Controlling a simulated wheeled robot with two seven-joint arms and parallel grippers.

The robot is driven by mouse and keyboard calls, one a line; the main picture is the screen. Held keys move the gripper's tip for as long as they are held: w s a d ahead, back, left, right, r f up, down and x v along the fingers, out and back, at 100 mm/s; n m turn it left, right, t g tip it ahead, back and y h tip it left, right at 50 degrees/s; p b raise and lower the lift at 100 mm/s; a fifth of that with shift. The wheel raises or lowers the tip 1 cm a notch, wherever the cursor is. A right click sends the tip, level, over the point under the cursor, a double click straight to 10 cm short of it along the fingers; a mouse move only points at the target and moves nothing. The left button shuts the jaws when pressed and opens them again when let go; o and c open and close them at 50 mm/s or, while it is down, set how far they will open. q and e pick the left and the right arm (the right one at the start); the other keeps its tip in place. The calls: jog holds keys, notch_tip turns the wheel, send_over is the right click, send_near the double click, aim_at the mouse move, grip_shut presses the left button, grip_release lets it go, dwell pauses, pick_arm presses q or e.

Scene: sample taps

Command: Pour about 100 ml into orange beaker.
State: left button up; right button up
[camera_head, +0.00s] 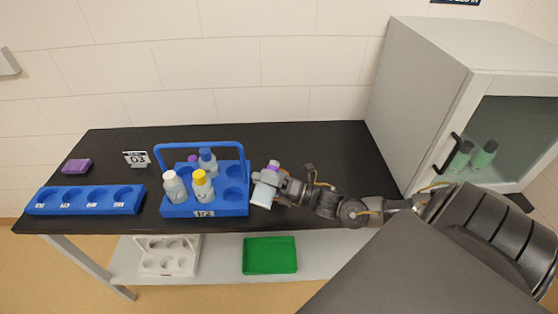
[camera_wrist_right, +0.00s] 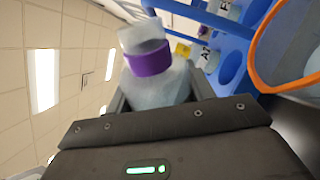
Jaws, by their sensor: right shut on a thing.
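My right gripper (camera_head: 268,180) is shut on a pale bottle with a purple neck ring (camera_wrist_right: 150,65), held just right of the blue bottle rack. The bottle's purple part also shows at the gripper in the head view (camera_head: 273,166). I cannot tell the bottle's exact tilt or see any liquid flowing. The orange-rimmed clear beaker (camera_wrist_right: 258,65) is partly in the wrist view, at the right edge, close to the bottle and apart from it in the picture. In the head view I cannot make out the beaker clearly. My left gripper is out of view.
The blue rack (camera_head: 234,208) holds several bottles, with white, yellow and blue tops. A long blue holder (camera_head: 52,208) and a purple block (camera_head: 77,166) are at the left. A grey cabinet (camera_head: 405,80) stands right. A green tray (camera_head: 270,255) lies on the lower shelf.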

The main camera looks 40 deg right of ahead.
jog(key=shift+r, duration=0.15)
jog(key=shift+d+r+n+y, duration=0.15)
jog(key=shift+r+n+y, duration=0.15)
jog(key=shift+n, duration=0.6)
jog(key=shift+w+f+n+g, duration=0.1)
jog(key=shift+f+n+g, duration=0.25)
jog(key=shift+n, duration=0.25)
notch_tip(320, 180, up, 2)
jog(key=n, duration=0.1)
jog(key=n+p, duration=0.1)
jog(key=shift+w+d+r+n+g, duration=0.1)
jog(key=shift+d+r+n+g, duration=0.05)
jog(key=shift+n+g, duration=0.25)
jog(key=f+n+b, duration=0.1)
jog(key=a+f+n+b, duration=0.1)
jog(key=s+f+n+g+b, duration=0.1)
jog(key=f, duration=0.1)
jog(key=shift+a+n, duration=0.25)
jog(key=shift+n, duration=0.15)
jog(key=shift+a+r+n, duration=0.2)
jog(key=shift+n, duration=0.5)
jog(key=shift+s+a+f+n+g+b, duration=0.15)
jog(key=shift+f+n+b, duration=0.3)
jog(key=shift+f+b, duration=0.3)
jog(key=shift+a+f+n+g+b, duration=0.1)
jog(key=shift+a+f+n+b, duration=0.1)
jog(key=shift+f+n+b, duration=0.55)
jog(key=shift+s+a+f+n+g+b, duration=0.15)
jog(key=shift+f+b, duration=0.35)
jog(key=shift+f, duration=0.55)
